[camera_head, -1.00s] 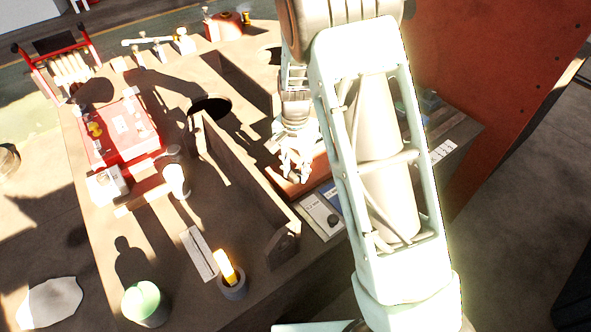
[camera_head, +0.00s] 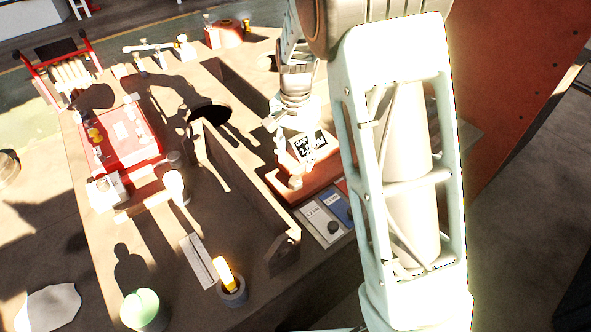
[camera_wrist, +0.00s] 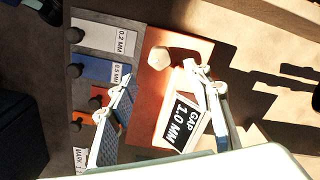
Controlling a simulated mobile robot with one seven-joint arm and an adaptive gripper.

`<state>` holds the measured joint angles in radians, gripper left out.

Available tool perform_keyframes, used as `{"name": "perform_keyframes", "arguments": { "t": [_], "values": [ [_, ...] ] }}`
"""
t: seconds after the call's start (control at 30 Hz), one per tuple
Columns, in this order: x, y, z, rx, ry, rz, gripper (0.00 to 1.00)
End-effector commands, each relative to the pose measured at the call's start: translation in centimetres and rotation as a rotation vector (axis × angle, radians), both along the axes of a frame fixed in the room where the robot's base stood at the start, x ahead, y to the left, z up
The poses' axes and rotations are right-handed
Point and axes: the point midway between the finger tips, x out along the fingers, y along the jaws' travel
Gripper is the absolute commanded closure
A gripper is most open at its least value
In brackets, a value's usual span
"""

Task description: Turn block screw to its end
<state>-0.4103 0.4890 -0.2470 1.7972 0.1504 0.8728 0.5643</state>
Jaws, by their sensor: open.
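A pale, faceted knob, which looks like the block screw (camera_wrist: 158,57), stands on a red-brown block (camera_wrist: 150,95) in the wrist view. My gripper (camera_wrist: 160,70) is open, with one finger on each side just short of the knob. Nothing is between the fingers that I can see as held, and contact with the knob cannot be told. A black sign (camera_wrist: 183,122) on the block reads "GAP 1.0 MM", partly behind the right finger. In the head view the sign (camera_head: 311,145) shows beside my gripper, above the red-brown block (camera_head: 318,176).
Cards with dark knobs, marked 0.2 MM (camera_wrist: 105,37) and 0.5 MM (camera_wrist: 95,70), line the block's left side. A long raised bar (camera_head: 235,180) crosses the bench nearby. A red case (camera_head: 120,135), a white cup (camera_head: 174,185) and a green-topped container (camera_head: 143,308) stand further left.

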Motion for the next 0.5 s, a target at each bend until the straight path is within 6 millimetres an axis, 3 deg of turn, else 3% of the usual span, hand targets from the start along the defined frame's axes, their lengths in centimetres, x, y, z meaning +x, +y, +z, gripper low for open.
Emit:
{"name": "perform_keyframes", "arguments": {
  "t": [0.2, 0.5],
  "values": [
    [0.1, 0.0, 3.3, 0.000, -0.002, 0.000, 0.54],
    [0.0, 0.0, 4.0, 0.000, 0.000, 0.000, 0.54]
  ]
}}
